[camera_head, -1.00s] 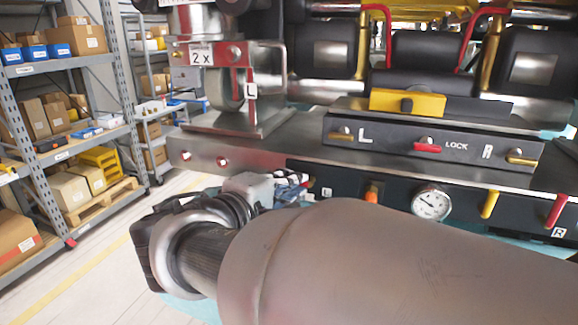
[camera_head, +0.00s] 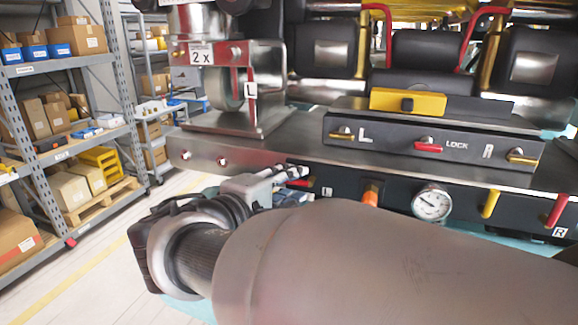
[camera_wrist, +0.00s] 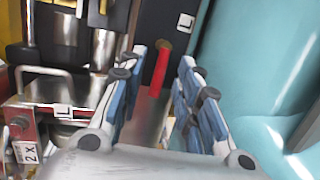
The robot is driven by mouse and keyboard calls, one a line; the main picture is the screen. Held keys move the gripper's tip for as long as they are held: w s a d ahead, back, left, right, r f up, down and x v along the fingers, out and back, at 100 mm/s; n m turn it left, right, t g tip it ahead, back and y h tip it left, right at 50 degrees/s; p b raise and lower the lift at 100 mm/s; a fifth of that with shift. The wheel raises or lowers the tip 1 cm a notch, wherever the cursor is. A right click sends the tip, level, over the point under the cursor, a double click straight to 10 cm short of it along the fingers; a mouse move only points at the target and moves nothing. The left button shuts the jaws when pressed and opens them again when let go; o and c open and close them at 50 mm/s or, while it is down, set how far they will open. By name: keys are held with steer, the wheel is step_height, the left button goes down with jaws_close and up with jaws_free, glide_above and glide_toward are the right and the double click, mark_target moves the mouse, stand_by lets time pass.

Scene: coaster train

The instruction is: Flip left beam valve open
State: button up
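The left beam valve shows in the wrist view as a red handle (camera_wrist: 160,72) on a dark panel, close to a white "L" label (camera_wrist: 185,21). My gripper (camera_wrist: 164,58) is open, with its blue-and-grey fingers apart on either side of the red handle in the picture. I cannot tell whether either finger touches it. In the head view my gripper (camera_head: 290,178) is at the front edge of the train, partly hidden by my arm.
A pressure gauge (camera_head: 431,204), a yellow handle (camera_head: 490,204) and a red handle (camera_head: 557,210) near an "R" label line the front panel. Above is a lock panel (camera_head: 385,146) with small levers. Shelves with boxes (camera_head: 76,185) stand at left.

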steer(key=v, duration=0.7)
steer(key=shift+s+a, duration=0.15)
steer(key=shift+s, duration=0.1)
